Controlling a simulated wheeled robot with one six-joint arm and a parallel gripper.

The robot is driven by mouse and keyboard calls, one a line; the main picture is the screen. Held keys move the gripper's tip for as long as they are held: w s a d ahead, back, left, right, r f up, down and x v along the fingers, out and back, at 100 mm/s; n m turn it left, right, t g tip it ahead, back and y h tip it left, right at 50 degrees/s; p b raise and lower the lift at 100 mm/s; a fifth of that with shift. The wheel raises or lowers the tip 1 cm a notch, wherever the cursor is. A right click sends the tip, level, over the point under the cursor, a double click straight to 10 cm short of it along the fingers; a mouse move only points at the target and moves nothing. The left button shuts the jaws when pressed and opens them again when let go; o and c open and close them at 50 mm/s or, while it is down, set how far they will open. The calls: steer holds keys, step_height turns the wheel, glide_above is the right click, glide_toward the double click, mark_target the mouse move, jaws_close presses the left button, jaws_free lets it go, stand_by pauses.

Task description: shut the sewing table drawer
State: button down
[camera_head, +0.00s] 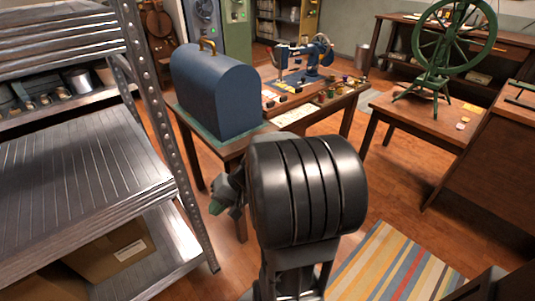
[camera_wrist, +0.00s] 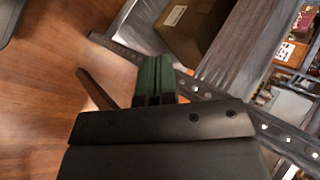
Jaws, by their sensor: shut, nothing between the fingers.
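The sewing table (camera_head: 234,149) stands in the middle of the head view, with a blue domed case (camera_head: 212,92) on its near left end and a blue sewing machine (camera_head: 291,63) farther back. I cannot make out its drawer; my arm covers part of the table's near side. My gripper (camera_head: 216,207) shows just left of my arm's black joint, low beside the table's near legs, with greenish fingers. In the wrist view the green fingers (camera_wrist: 153,72) lie side by side, shut and empty, pointing at the floor and shelf area.
A metal shelving rack (camera_head: 165,130) stands close on the left, with a cardboard box (camera_head: 110,250) on its lower shelf. A green spinning wheel (camera_head: 440,50) stands on another table (camera_head: 425,120) at right. A striped rug (camera_head: 385,270) lies on the wooden floor at front right.

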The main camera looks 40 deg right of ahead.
steer(key=s+d+f+m+t+h+b, duration=0.15)
steer(key=d+m+t+h, duration=0.45)
steer(key=d, duration=0.9)
steer(key=d+f+m+t+h+b, duration=0.1)
steer(key=d+f+m+t+h, duration=0.2)
steer(key=d+m+t, duration=0.75)
steer(key=w+d+n+g+b, duration=0.2)
steer(key=w+d+n, duration=0.2)
steer(key=w, duration=0.9)
steer(key=shift+w+d+f, duration=0.15)
steer(key=shift+w+d, duration=0.1)
steer(key=shift+d, duration=0.3)
steer(key=w+b, duration=0.1)
steer(key=w, duration=0.1)
steer(key=w+b, duration=0.1)
steer(key=w, duration=0.1)
steer(key=shift+w+d+f+b, duration=0.15)
steer(key=shift+w+f+b, duration=0.05)
steer(key=shift+b, duration=0.15)
steer(key=shift+w+r+h, duration=0.1)
steer(key=shift+r+h, duration=0.3)
